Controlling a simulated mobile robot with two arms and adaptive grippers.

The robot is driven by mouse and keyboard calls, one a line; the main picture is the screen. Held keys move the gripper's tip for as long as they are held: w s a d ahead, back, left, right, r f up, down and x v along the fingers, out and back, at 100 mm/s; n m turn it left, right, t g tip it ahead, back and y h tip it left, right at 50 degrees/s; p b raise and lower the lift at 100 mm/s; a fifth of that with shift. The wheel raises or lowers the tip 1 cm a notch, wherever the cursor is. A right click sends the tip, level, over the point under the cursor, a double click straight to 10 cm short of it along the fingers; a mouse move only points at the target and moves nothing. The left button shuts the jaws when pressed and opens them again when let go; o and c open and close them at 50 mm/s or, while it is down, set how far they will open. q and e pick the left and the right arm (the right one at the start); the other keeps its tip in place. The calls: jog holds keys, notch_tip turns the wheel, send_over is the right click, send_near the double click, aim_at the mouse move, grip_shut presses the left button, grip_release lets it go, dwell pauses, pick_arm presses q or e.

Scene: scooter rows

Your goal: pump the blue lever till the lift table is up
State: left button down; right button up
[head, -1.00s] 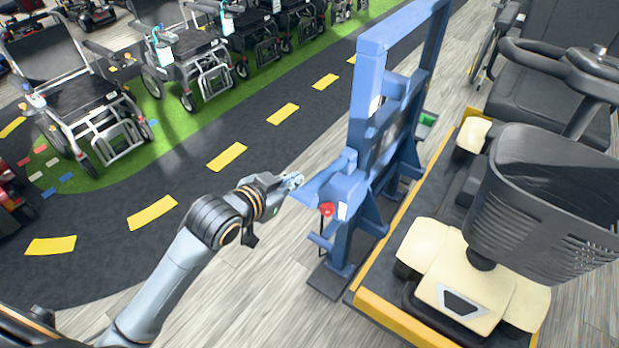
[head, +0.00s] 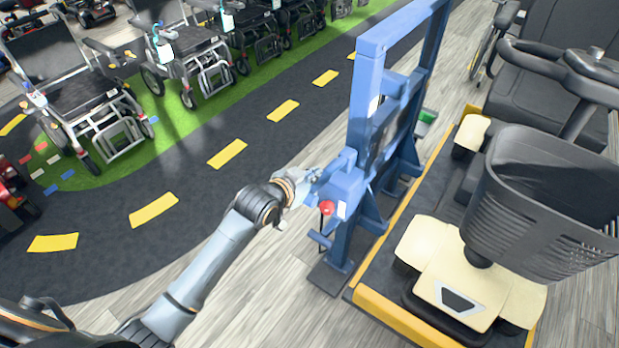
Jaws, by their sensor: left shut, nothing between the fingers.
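The blue lift frame (head: 368,85) stands upright in the middle of the head view. The blue lever (head: 334,170) sticks out from its near left side, above a red knob (head: 326,208). My left gripper (head: 313,180) is shut and empty at the lever's outer end; I cannot tell whether it touches, and its fingertips are small and partly lost against the blue. My right gripper is not in view.
Several wheelchairs (head: 82,100) stand on a green strip at the upper left. A dark lane with yellow dashes (head: 227,154) runs between them and the lift. The wood-look floor (head: 270,265) left of the frame is clear except for my arm.

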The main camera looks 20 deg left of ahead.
pick_arm(q)
jog(key=shift+s+a+f, duration=0.15)
jog(key=shift+a+f, duration=0.05)
jog(key=shift+f, duration=0.3)
jog(key=shift+s+a+f, duration=0.1)
jog(key=shift+a+f, duration=0.1)
jog(key=shift+f, duration=0.3)
jog(key=shift+f, duration=0.15)
